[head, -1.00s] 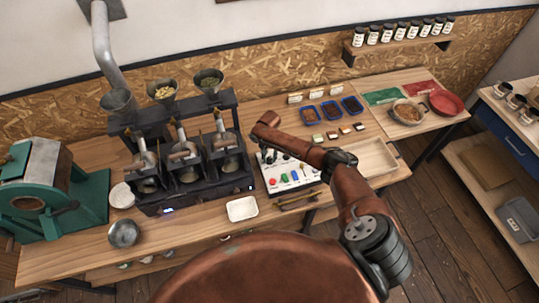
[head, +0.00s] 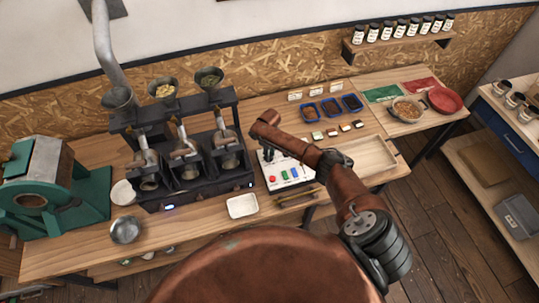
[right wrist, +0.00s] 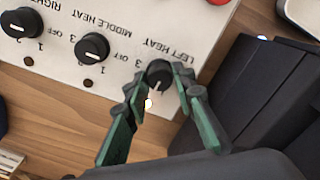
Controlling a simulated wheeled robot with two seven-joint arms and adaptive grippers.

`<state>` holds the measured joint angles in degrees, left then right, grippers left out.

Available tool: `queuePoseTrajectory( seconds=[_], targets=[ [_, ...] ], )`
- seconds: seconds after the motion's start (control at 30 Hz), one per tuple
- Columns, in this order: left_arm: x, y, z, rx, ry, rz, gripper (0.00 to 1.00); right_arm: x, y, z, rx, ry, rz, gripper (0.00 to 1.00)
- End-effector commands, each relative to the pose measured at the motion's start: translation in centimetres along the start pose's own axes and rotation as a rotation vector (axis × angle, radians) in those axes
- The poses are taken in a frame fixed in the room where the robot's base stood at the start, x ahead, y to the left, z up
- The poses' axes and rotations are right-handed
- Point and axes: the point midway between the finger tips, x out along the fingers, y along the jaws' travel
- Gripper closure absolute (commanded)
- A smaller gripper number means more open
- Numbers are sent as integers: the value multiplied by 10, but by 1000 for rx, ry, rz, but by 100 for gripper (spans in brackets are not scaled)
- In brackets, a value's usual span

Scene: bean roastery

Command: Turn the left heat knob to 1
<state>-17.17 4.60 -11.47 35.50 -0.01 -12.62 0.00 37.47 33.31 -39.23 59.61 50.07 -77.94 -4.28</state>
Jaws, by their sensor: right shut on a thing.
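The left heat knob (right wrist: 159,80) is a black round knob with a pale pointer line, on the white control panel (right wrist: 120,20). The panel also shows in the head view (head: 290,185). My right gripper (right wrist: 158,73) is shut on this knob, one finger on each side. In the head view the right gripper (head: 268,154) is small and dark over the back left of the panel. In the wrist view the panel's lettering is upside down. A 3 shows beside the left knob; the fingers hide its other marks. My left gripper is not in view.
The middle heat knob (right wrist: 92,47) and right heat knob (right wrist: 21,22) sit beside the held one. A red button (head: 272,179) and other coloured buttons lie at the panel's front. The black roaster stand (head: 190,192) is close on the left. A white tray (head: 242,206) lies in front.

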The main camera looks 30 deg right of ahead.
Motion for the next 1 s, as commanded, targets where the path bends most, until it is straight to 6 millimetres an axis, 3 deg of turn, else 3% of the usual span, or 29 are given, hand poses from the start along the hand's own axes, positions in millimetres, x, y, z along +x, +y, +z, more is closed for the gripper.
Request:
queuePoseTrajectory(
  seconds=[0.5, 1.0],
  targets=[
    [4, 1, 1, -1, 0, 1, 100, 0, 0, 0, -450, 2, 0, 100],
    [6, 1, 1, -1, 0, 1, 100, 0, 0, -1, -639, 2, 1, 100]
  ],
)
